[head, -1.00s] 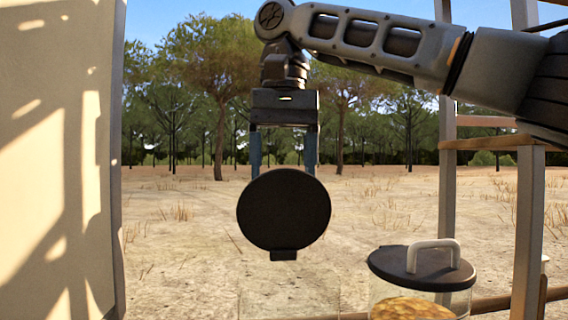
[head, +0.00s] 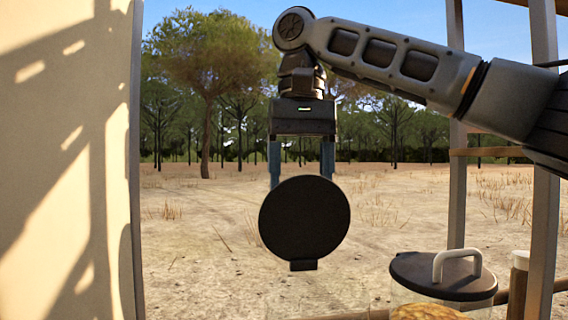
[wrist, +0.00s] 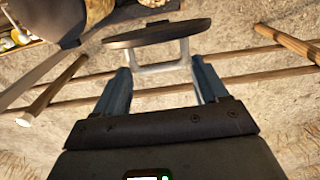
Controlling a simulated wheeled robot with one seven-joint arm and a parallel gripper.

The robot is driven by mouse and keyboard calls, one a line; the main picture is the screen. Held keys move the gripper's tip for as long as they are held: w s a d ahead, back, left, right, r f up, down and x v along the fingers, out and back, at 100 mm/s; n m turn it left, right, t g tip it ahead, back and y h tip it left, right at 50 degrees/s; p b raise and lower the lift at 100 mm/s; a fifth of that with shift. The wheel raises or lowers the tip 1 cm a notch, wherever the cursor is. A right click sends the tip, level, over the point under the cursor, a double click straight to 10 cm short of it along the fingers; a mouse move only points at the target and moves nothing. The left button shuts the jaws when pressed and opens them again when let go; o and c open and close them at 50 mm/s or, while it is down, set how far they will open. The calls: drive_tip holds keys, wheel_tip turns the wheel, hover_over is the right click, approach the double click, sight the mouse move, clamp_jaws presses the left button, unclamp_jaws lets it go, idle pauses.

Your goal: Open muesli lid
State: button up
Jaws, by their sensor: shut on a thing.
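A round black lid (head: 304,217) stands almost on edge in the head view, its flat face towards me and a small tab at its bottom edge. My gripper (head: 301,168) is directly above and behind it, fingers pointing down. In the wrist view my gripper (wrist: 165,78) has its fingers on either side of the lid's pale handle (wrist: 163,68) and is shut on it; the lid (wrist: 157,33) shows nearly edge-on beyond.
A clear jar with golden contents stands at the lower right, closed by a dark lid (head: 443,272) with a white loop handle. Wooden posts (head: 543,160) rise on the right. A pale panel (head: 65,160) fills the left. Open sandy ground lies beyond.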

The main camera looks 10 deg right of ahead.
drive_tip(key=shift+w+d+f+p, duration=0.25)
drive_tip(key=shift+w+p, duration=0.25)
drive_tip(key=shift+p, duration=0.05)
drive_tip(key=o, duration=1.2)
drive_tip(key=shift+f, duration=0.1)
wheel_tip(320, 180, up, 8)
